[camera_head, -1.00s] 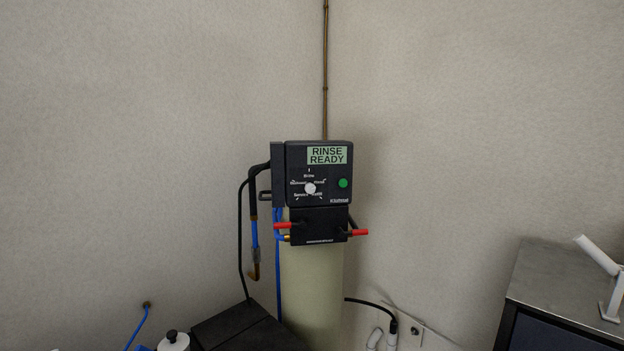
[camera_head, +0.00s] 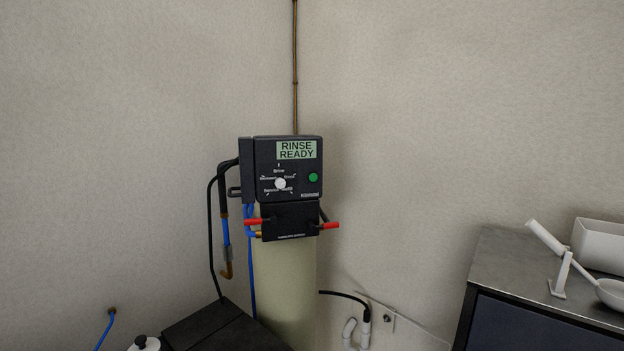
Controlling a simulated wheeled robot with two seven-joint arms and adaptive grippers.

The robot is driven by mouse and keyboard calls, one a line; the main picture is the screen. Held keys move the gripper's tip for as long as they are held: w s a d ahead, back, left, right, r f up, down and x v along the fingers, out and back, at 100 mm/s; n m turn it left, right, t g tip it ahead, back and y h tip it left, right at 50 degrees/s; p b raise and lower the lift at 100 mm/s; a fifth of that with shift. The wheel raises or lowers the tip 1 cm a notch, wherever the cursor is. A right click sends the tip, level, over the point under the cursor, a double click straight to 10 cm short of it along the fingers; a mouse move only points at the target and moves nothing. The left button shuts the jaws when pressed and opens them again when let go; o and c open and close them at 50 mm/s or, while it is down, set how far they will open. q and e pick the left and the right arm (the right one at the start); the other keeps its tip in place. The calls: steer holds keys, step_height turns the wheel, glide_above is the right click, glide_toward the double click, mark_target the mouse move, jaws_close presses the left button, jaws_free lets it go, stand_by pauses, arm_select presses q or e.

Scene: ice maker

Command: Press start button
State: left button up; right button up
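A round green button (camera_head: 313,177) sits on the right of the black control box (camera_head: 289,168), which I take to be the start button. The box is mounted on top of a tall cream cylinder (camera_head: 284,280) in the room's corner. Its display (camera_head: 296,150) reads "RINSE READY". A white dial (camera_head: 280,183) sits to the left of the button, with labels around it. Neither of my grippers is in view, and nothing touches the button.
A metal-topped cabinet (camera_head: 500,268) stands at the right, bearing a white scoop (camera_head: 612,292), a white stand (camera_head: 561,278) and a white bin (camera_head: 600,245). Red-handled valves (camera_head: 327,226) stick out below the box. A black box (camera_head: 225,330) and hoses are at lower left.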

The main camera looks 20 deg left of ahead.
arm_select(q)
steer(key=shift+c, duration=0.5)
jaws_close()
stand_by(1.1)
